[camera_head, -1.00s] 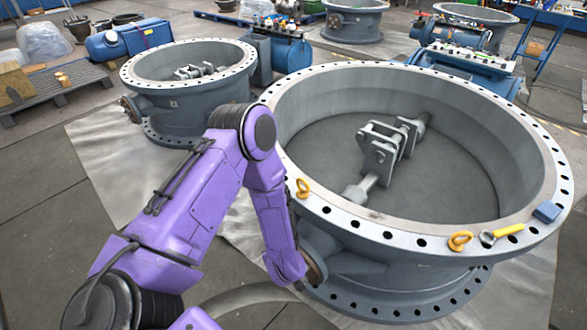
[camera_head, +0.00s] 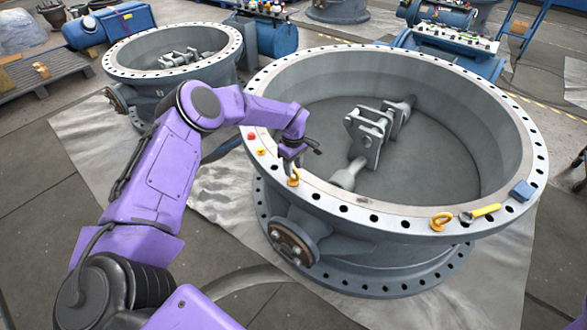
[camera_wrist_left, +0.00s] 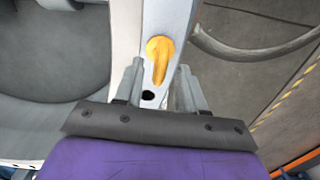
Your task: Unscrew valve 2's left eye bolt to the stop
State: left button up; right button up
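The large grey butterfly valve (camera_head: 400,222) in front has a pale flange rim with bolt holes. A yellow eye bolt (camera_head: 293,178) stands on the rim's near left part; it also shows in the left wrist view (camera_wrist_left: 159,50). A second yellow eye bolt (camera_head: 441,221) is on the front right of the rim. My left gripper (camera_head: 291,160) is over the left eye bolt. In the left wrist view its two fingers (camera_wrist_left: 157,77) are apart, with the eye bolt showing in line with the gap. I cannot tell whether they touch it. My right gripper is not in view.
A yellow-handled tool (camera_head: 482,212) and a blue block (camera_head: 522,190) lie on the rim at right. Small red (camera_head: 251,136) and yellow (camera_head: 260,152) pieces sit on the rim at left. A smaller valve (camera_head: 180,78) stands behind left. Floor is clear at front.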

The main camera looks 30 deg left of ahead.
pick_arm(q)
jog(key=shift+f, duration=1.25)
grip_shut()
